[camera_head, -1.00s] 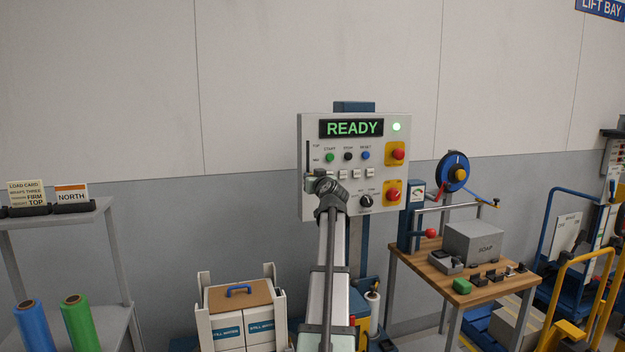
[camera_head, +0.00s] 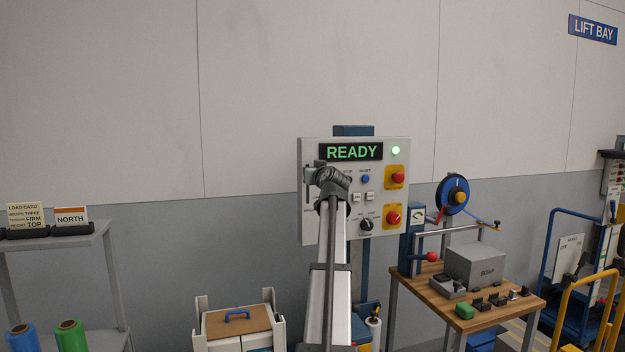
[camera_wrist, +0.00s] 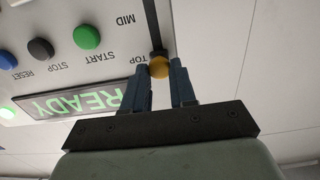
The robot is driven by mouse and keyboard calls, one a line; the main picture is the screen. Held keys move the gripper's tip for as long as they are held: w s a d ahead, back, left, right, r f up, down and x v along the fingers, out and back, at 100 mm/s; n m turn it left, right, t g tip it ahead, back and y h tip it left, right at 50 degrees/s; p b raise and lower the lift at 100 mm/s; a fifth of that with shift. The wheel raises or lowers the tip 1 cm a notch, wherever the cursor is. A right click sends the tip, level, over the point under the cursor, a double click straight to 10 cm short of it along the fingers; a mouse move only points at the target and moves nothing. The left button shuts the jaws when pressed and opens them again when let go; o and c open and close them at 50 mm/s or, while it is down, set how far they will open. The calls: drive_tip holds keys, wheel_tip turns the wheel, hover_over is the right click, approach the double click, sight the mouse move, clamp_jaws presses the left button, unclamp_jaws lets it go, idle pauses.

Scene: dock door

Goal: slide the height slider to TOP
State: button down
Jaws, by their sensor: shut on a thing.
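In the wrist view the height slider's yellow knob (camera_wrist: 160,68) sits between my fingertips, beside the TOP label (camera_wrist: 139,58). The dark slider slot (camera_wrist: 151,22) runs from the knob past MID, and I see no slot beyond the knob on the far side. My gripper (camera_wrist: 160,76) is shut on the knob. In the head view my gripper (camera_head: 313,173) is at the panel's upper left, and my arm hides the knob and several buttons.
A green START button (camera_wrist: 87,37) and a black STOP button (camera_wrist: 40,49) lie close to my fingers. Red buttons (camera_head: 393,217) are on the panel's right. A load card (camera_head: 26,215) reading TOP stands on the left shelf. A wooden bench (camera_head: 440,292) stands at right.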

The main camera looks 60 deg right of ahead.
drive_tip(key=shift+r, duration=0.25)
drive_tip(key=c, duration=0.9)
unclamp_jaws()
drive_tip(key=shift+f, duration=0.1)
drive_tip(key=shift+a, duration=0.1)
drive_tip(key=v, duration=1.3)
drive_tip(key=shift+s+a, duration=0.2)
drive_tip(key=shift+s, duration=0.1)
